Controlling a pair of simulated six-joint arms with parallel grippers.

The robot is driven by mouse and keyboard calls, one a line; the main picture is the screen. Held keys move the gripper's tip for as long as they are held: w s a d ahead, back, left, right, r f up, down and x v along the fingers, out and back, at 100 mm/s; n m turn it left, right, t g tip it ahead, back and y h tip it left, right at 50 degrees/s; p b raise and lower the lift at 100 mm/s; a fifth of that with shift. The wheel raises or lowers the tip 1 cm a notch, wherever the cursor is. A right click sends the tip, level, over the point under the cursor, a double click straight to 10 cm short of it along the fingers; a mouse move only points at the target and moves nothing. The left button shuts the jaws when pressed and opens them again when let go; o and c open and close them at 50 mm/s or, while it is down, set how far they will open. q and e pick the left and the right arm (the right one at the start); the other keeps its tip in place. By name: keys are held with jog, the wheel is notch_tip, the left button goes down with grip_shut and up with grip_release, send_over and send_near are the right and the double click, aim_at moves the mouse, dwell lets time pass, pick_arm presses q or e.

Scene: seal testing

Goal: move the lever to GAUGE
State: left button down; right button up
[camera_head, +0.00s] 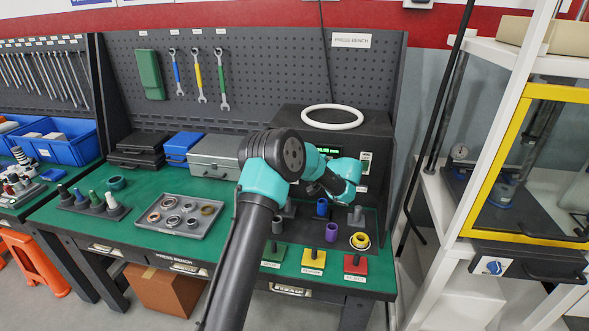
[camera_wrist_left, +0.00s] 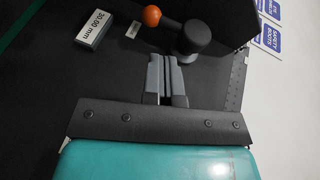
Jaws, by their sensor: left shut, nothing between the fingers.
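The lever has an orange ball knob (camera_wrist_left: 152,16) on a short dark arm, which runs to a round black hub (camera_wrist_left: 194,37) at the top of the left wrist view. The knob lies to the left of the hub. My left gripper (camera_wrist_left: 166,58) is shut and empty, its grey fingertips pointing toward the lever, just below the knob and hub in the picture. I see no contact with the lever. In the head view my teal and black arm reaches over the press bench and hides the fingers. I cannot make out the lever there or read a GAUGE label. My right gripper is not in view.
A grey block marked 30.00 mm (camera_wrist_left: 96,30) stands left of the lever. On the bench are a dark press unit with a white ring (camera_head: 332,117), a grey tray of rings (camera_head: 207,243), a purple cup (camera_head: 331,232), and green, yellow and red pads (camera_head: 355,264).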

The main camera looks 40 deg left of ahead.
pick_arm(q)
jog(key=v, duration=0.7)
jog(key=shift+d+f, duration=0.2)
jog(key=shift+f, duration=0.05)
